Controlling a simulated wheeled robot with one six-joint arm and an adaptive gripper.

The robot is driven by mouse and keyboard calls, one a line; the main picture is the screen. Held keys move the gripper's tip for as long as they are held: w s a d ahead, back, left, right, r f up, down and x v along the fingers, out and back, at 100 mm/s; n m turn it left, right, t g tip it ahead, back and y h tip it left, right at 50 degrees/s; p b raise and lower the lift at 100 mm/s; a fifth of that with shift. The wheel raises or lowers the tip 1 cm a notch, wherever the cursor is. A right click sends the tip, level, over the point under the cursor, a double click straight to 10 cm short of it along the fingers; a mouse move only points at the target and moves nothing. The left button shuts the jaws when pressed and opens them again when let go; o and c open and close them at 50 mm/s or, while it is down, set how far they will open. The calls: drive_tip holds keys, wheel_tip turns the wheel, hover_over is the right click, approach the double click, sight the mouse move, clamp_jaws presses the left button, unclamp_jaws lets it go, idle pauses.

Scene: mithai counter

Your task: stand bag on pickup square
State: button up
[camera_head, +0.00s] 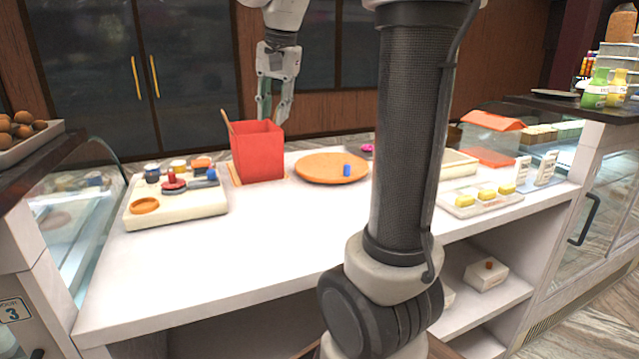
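A red bag (258,152) stands upright on the white counter, left of the middle. A tan square (236,177) shows at its lower left edge and appears to lie under it; the bag hides most of the square. A thin brown strip (228,124) sticks up at the bag's left top corner. My gripper (273,117) points down at the bag's top edge. Its fingers are apart, with a gap between them. The bag's rim hides the very tips, and I cannot tell whether they touch the bag.
A round orange board (325,168) with a small blue cylinder (347,170) is right of the bag. A cream tray (190,212) with several small items is at left. A tray of yellow sweets (462,209) is at right. The counter's front middle (250,245) is clear.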

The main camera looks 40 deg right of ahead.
drive_tip(key=s+a+f+n+t, duration=0.1)
drive_tip(key=s+f+n, duration=0.4)
drive_tip(key=s, duration=0.5)
drive_tip(key=s+a+f+n, duration=0.2)
drive_tip(key=s+f+n, duration=0.3)
drive_tip(key=s, duration=0.5)
drive_tip(key=shift+s+f+n+t, duration=0.3)
drive_tip(key=shift+s+f+t, duration=0.05)
drive_tip(key=shift+t, duration=0.05)
